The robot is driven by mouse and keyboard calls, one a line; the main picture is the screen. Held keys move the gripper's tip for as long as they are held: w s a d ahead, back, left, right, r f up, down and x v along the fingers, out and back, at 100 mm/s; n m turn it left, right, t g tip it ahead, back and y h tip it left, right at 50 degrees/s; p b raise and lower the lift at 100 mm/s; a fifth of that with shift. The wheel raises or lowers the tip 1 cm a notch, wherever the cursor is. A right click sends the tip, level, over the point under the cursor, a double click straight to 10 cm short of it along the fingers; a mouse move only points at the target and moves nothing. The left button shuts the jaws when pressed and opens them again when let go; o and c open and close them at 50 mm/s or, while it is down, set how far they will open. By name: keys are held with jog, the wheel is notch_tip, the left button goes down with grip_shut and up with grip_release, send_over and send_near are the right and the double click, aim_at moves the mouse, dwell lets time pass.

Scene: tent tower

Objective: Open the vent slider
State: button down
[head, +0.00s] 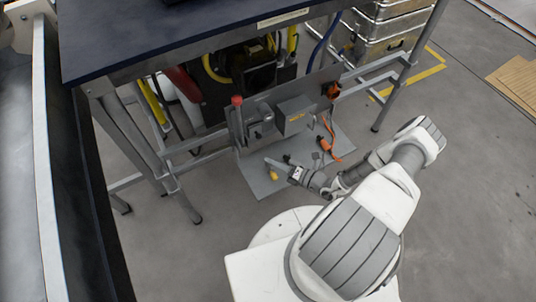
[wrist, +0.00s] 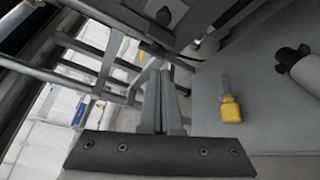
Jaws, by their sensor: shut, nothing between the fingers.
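I cannot pick out the vent slider with certainty. A grey metal panel under the bench carries a grey box (head: 295,115) and, at its left, an upright lever with a red knob (head: 237,101). My gripper (head: 269,162) is low in front of this panel, over the grey board and apart from the lever and the box. In the wrist view my gripper (wrist: 166,75) has its two fingers together, with nothing held. They point toward grey frame bars and dark parts.
A yellow-handled tool (wrist: 229,108) lies on the grey board (head: 256,183) close to my gripper. An orange tool (head: 325,145) with a cable is to the right. The dark bench top (head: 190,35) overhangs the panel. Metal cases (head: 392,30) stand behind; bench legs flank the space.

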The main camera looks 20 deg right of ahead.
aim_at(258, 134)
jog(key=b+x, duration=0.2)
jog(key=x, duration=0.7)
jog(key=shift+w+d+r+b, duration=0.25)
jog(key=shift+d+r, duration=0.25)
jog(key=shift+d, duration=0.35)
jog(key=shift+w+d+r+b, duration=0.25)
jog(key=shift+d+r, duration=0.25)
jog(key=shift+d, duration=0.35)
jog(key=shift+d, duration=0.1)
